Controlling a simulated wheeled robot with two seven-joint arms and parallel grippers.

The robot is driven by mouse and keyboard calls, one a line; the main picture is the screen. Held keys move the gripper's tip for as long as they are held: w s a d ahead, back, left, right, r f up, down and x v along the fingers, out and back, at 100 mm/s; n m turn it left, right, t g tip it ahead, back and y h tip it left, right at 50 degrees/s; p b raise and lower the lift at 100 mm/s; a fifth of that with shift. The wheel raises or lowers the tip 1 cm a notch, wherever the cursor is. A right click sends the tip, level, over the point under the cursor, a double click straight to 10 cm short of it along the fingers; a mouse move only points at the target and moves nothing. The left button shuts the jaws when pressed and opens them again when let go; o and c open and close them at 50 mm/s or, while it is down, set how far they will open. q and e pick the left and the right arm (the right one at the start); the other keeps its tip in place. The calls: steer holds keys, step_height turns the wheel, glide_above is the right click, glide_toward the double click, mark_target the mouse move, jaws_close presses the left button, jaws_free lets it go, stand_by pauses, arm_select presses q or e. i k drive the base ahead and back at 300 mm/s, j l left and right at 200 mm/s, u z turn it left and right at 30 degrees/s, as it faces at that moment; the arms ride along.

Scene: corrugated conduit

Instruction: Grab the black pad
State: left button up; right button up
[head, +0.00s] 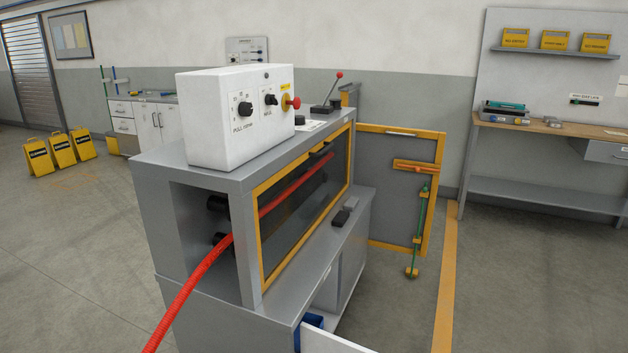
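A small black pad (341,217) lies on the grey ledge (312,243) at the front of the machine, below the yellow-framed window. A similar grey block (351,203) lies just behind it on the same ledge. Neither of my grippers shows in the head view, and nothing is seen holding the pad.
A red corrugated conduit (196,277) runs out of the machine's left end. A white control box (235,118) stands on top. The yellow-framed door (385,205) stands open to the right. An open drawer (328,340) juts out below the ledge. Floor right of the machine is clear.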

mark_target(343, 217)
steer(key=i+j+z, duration=0.2)
steer(key=i, duration=0.3)
steer(key=i+z, duration=0.15)
steer(key=i, duration=0.3)
